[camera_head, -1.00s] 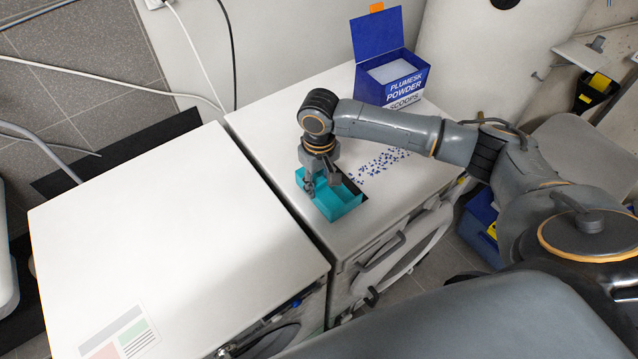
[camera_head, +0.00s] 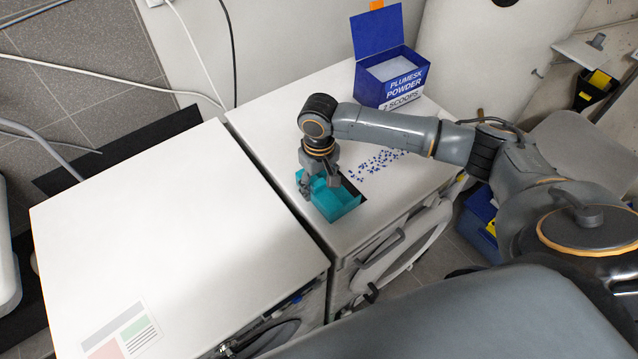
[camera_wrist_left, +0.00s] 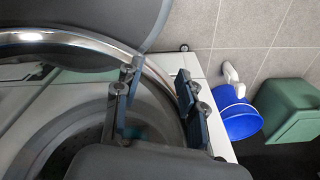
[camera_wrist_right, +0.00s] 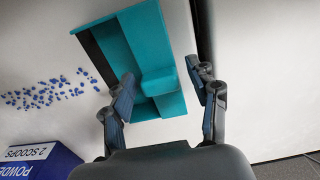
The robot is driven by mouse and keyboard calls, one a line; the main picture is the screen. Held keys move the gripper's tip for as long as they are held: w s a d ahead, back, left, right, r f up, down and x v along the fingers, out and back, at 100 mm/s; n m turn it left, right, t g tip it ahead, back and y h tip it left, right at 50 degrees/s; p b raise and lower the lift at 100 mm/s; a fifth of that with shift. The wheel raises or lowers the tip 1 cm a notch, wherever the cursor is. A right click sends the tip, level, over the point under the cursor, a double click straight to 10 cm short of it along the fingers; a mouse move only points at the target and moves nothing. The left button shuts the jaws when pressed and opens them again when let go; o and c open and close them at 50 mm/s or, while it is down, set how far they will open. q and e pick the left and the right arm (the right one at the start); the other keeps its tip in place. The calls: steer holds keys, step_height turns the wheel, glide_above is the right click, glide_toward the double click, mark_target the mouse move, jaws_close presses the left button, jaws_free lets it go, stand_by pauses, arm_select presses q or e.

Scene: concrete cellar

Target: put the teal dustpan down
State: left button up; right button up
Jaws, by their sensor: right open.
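The teal dustpan (camera_head: 338,203) lies on the white top of the right-hand machine (camera_head: 275,120), near its front left edge. My right gripper (camera_head: 318,188) points down over it. In the right wrist view the open fingers (camera_wrist_right: 165,98) stand on either side of the dustpan's raised handle block (camera_wrist_right: 158,81), with gaps showing. The pan (camera_wrist_right: 128,45) rests beyond the fingertips. My left gripper (camera_wrist_left: 158,92) shows only in the left wrist view, with its fingers apart and nothing clearly between them, above a round machine door.
Blue specks (camera_head: 377,162) are scattered right of the dustpan. A blue powder box (camera_head: 392,80) with an open lid stands at the back. A second white machine top (camera_head: 150,220) is mostly clear. A blue bucket (camera_wrist_left: 236,115) and a green bin (camera_wrist_left: 287,110) stand on the floor.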

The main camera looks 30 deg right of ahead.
step_height(320, 180, up, 12)
steer(key=b, duration=0.2)
stand_by(0.5)
